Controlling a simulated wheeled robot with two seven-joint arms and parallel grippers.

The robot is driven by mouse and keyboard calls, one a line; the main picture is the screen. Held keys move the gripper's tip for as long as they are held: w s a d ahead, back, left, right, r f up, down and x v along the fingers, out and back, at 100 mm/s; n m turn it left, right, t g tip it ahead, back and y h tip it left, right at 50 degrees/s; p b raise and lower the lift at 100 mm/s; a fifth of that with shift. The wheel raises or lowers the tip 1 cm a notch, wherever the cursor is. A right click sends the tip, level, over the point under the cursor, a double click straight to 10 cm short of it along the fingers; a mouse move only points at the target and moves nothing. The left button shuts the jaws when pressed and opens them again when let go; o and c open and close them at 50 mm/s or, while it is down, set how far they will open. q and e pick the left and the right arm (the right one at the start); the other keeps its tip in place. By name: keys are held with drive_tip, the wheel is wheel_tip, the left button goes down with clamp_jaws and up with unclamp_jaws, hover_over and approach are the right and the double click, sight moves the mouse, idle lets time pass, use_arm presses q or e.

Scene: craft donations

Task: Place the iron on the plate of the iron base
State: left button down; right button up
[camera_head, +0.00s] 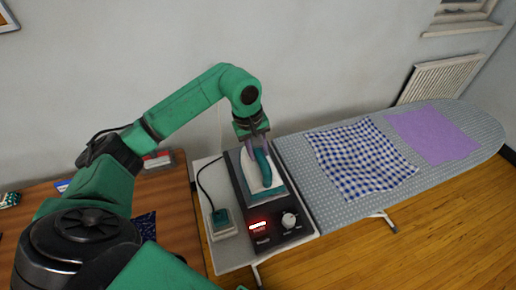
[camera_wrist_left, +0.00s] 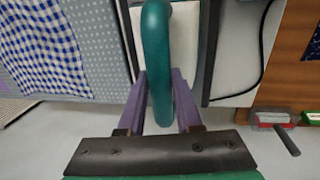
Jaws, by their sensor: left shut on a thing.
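The iron (camera_head: 264,182) has a teal handle and a pale body. In the head view it is over the dark iron base (camera_head: 249,212), lined up with its plate; I cannot tell whether it touches the plate. My left gripper (camera_head: 256,133) is above it, its purple fingers shut on the handle. In the left wrist view the teal handle (camera_wrist_left: 156,50) passes between the two fingers (camera_wrist_left: 159,76). The plate is mostly hidden under the iron. The base has a lit red display and a knob at its front. My right gripper is not in view.
The ironing board (camera_head: 290,160) carries a blue checked cloth (camera_head: 362,160) and a purple cloth (camera_head: 432,136) to the right. A corded teal-and-white object (camera_head: 221,222) is left of the base. A wooden table (camera_head: 172,215) is at left, with the wall behind.

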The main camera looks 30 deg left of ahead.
sight(251, 165)
use_arm(q)
drive_tip(key=shift+f, duration=0.1)
drive_tip(key=c, duration=0.6)
unclamp_jaws()
drive_tip(key=shift+s, duration=0.1)
wheel_tip(251, 165, up, 12)
drive_tip(key=s+a+b, duration=0.1)
drive_tip(key=b, duration=0.1)
drive_tip(key=shift+s+a, duration=0.15)
drive_tip(key=shift+s, duration=0.05)
drive_tip(key=shift+f, duration=0.15)
